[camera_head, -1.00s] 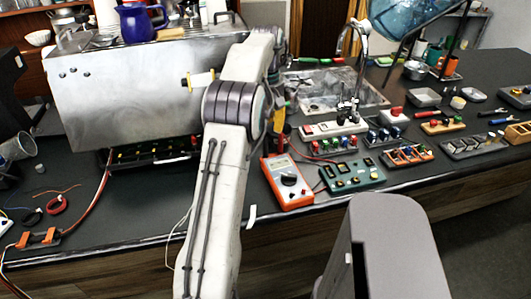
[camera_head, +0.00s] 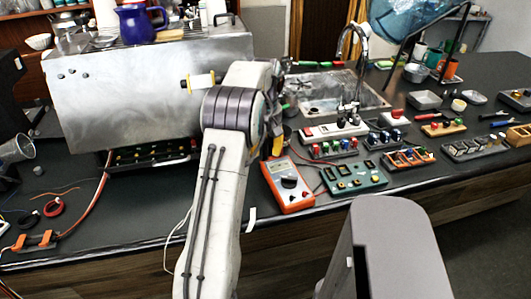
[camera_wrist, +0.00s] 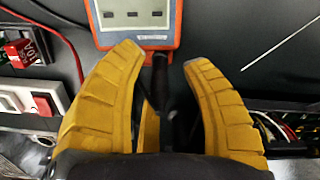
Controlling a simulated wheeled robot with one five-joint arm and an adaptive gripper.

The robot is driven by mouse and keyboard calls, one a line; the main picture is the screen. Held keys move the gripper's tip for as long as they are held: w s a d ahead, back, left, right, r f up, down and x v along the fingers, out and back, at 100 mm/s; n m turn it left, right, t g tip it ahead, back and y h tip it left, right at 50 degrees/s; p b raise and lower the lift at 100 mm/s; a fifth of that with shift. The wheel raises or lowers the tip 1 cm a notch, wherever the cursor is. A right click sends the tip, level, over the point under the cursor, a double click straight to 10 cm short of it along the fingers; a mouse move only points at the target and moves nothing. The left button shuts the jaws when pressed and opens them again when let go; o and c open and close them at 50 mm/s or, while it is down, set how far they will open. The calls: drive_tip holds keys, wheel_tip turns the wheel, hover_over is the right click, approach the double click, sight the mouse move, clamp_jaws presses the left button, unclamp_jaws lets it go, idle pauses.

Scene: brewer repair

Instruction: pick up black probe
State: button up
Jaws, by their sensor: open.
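In the head view, the multimeter (camera_head: 289,186) lies on the dark counter to the right of my arm. Only a bit of yellow finger (camera_head: 278,141) shows beside my arm there, and the probe is not clearly visible.
A teal board (camera_head: 352,176) and a white power strip (camera_head: 333,132) lie right of the multimeter. The steel brewer (camera_head: 130,95) stands left of my arm. The sink (camera_head: 330,90) is behind. Bare counter (camera_head: 135,205) lies at front left.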

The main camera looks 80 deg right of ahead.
clamp_jaws()
idle(0.5)
